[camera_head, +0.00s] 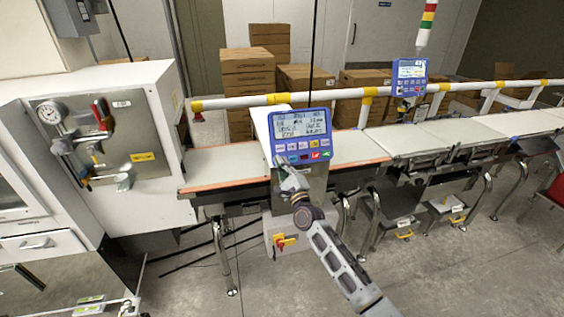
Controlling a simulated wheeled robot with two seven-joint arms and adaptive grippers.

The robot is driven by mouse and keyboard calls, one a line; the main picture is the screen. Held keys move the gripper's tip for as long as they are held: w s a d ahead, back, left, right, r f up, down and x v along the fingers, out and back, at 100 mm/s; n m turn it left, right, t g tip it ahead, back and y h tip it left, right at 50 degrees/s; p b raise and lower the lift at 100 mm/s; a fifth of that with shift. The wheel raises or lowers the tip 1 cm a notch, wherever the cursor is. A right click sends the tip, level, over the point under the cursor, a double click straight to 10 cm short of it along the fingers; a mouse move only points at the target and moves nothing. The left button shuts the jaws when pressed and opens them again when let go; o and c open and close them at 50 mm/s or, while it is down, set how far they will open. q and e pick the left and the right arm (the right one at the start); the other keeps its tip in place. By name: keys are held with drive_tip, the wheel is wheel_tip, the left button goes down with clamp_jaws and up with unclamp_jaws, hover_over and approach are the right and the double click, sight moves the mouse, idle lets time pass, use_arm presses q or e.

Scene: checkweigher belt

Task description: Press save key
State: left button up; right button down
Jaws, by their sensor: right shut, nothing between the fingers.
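A blue control panel (300,137) with a lit text screen and a row of coloured keys below it stands at the belt, in the middle of the head view. The keys are white, blue, green and red, too small to read, so I cannot tell which is the save key. My right gripper (286,168) is shut and empty. Its tip is just below the panel's lower left edge, and I cannot tell if it touches the panel. My left gripper is not in view.
A second blue panel (409,78) stands farther back right under a signal light (427,22). A white guard rail (330,96) runs behind the belt (225,167). A white machine (140,205) with a gauge stands left. Cardboard boxes (248,75) are stacked behind.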

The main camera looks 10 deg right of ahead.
drive_tip(key=shift+w+f+b, duration=0.2)
drive_tip(key=shift+w+b, duration=0.1)
drive_tip(key=shift+w+f+b, duration=0.15)
drive_tip(key=shift+w+b, duration=0.25)
drive_tip(key=shift+b, duration=0.1)
idle(1.3)
drive_tip(key=shift+s, duration=0.2)
drive_tip(key=shift+s+r+p, duration=0.4)
drive_tip(key=shift+s+p, duration=0.15)
drive_tip(key=shift+p, duration=0.1)
drive_tip(key=shift+s, duration=0.1)
idle(0.4)
drive_tip(key=shift+s+d+r+p, duration=0.1)
drive_tip(key=shift+s+r+p, duration=0.25)
drive_tip(key=shift+s+p, duration=0.3)
drive_tip(key=shift+s+a+r+p, duration=0.1)
drive_tip(key=shift+s+r+p, duration=0.3)
drive_tip(key=shift+s+p, duration=0.3)
drive_tip(key=shift+s+d+r+p, duration=0.1)
drive_tip(key=shift+s+r+p, duration=0.35)
drive_tip(key=shift+s, duration=0.35)
drive_tip(key=shift+f, duration=0.1)
